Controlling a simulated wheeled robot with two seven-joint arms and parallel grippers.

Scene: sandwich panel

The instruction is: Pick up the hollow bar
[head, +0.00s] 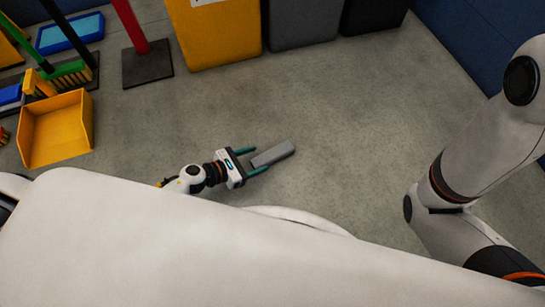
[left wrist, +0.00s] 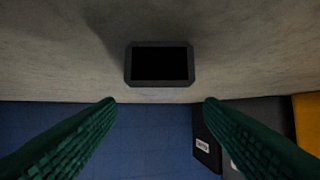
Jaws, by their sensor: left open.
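The hollow bar (head: 277,152) is a grey, flat, rectangular bar lying on the concrete floor, in the middle of the head view. In the left wrist view its near end faces me, a grey frame around a dark rectangular opening (left wrist: 160,64). My left gripper (head: 262,158) is open, with its green fingers at either side of the bar's near end. In the left wrist view the fingers (left wrist: 160,101) are spread wide and hold nothing, and the bar end shows centred above the gap between the tips. My right gripper is not in view.
A yellow dustpan (head: 57,132) and a green-and-yellow brush (head: 66,74) are at the left. A red pole on a dark base (head: 147,65) stands behind. Yellow (head: 215,35) and grey (head: 300,25) bins line the back. The floor (head: 350,120) right of the bar is clear.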

